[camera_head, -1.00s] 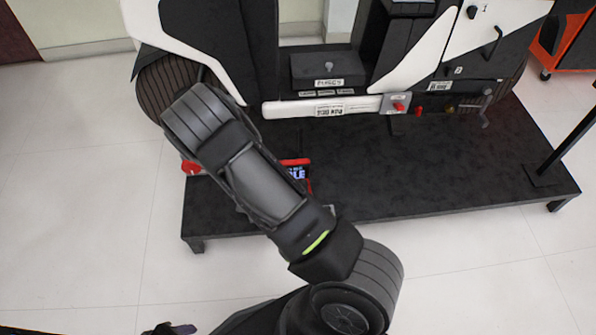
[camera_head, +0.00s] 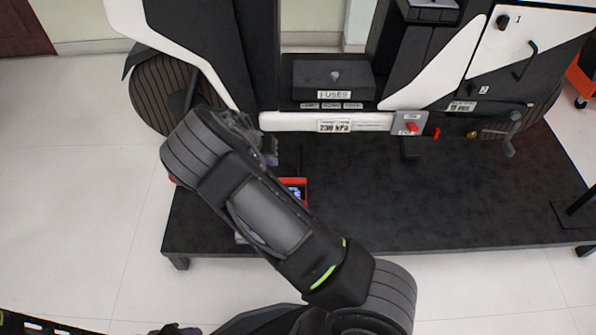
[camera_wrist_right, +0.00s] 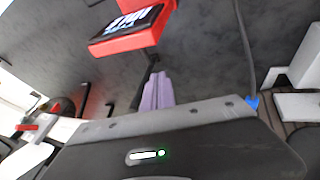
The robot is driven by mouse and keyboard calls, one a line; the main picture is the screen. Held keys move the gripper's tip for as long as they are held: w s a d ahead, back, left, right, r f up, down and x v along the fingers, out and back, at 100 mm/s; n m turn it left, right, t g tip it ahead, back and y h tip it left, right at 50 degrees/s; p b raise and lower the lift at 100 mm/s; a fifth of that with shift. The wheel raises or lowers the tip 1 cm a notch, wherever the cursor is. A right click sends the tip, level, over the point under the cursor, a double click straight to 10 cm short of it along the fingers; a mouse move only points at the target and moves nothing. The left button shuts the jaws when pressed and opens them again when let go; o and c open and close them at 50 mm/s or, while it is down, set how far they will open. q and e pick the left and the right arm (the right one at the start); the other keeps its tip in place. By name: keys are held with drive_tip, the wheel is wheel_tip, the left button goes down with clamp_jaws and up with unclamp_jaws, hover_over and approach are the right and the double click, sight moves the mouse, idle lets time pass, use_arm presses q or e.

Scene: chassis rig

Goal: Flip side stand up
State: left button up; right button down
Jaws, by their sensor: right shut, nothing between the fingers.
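The white-and-black motorcycle-like rig (camera_head: 355,122) stands on a black platform. A short black piece (camera_head: 409,150) hangs under its lower edge, below a plate with a red knob; I cannot tell whether it is the side stand. My right gripper (camera_head: 269,152) is mostly hidden behind my own forearm in the head view, near the left part of the lower edge. In the right wrist view its purple fingers (camera_wrist_right: 158,92) are shut and empty. A dark rod (camera_wrist_right: 143,88) shows beside them; contact is unclear. My left gripper (camera_head: 176,330) shows only a sliver at the bottom edge.
A red-framed device with a screen (camera_head: 293,187) lies on the black platform (camera_head: 430,205), partly behind my forearm; it also shows in the right wrist view (camera_wrist_right: 132,28). The platform's middle and right are mostly clear. A dark post base (camera_head: 580,213) stands at right.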

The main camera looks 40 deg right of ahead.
sight(301, 166)
drive_tip(key=b+x, duration=0.1)
drive_tip(key=x, duration=0.3)
drive_tip(key=s+b+x, duration=0.1)
drive_tip(key=b+x, duration=0.1)
drive_tip(key=x, duration=0.2)
drive_tip(key=d+b+x, duration=0.1)
drive_tip(key=b+x, duration=0.1)
drive_tip(key=x, duration=0.2)
drive_tip(key=shift+s+d+f, duration=0.1)
drive_tip(key=shift+s, duration=0.25)
drive_tip(key=shift+s+d+f+b, duration=0.15)
drive_tip(key=shift+s+d+b, duration=0.1)
drive_tip(key=shift+b, duration=0.1)
use_arm(q)
drive_tip(key=f, duration=0.4)
drive_tip(key=w+f, duration=0.1)
drive_tip(key=f, duration=0.1)
drive_tip(key=shift+d, duration=0.1)
drive_tip(key=shift+w+r, duration=0.1)
drive_tip(key=shift+r, duration=0.05)
use_arm(e)
drive_tip(key=shift+s+d, duration=0.1)
drive_tip(key=shift+d, duration=0.15)
use_arm(q)
drive_tip(key=shift+w+r+p, duration=0.15)
drive_tip(key=shift+w+p, duration=0.15)
drive_tip(key=shift+w, duration=0.15)
use_arm(e)
drive_tip(key=shift+s+h, duration=0.1)
drive_tip(key=shift+h, duration=0.2)
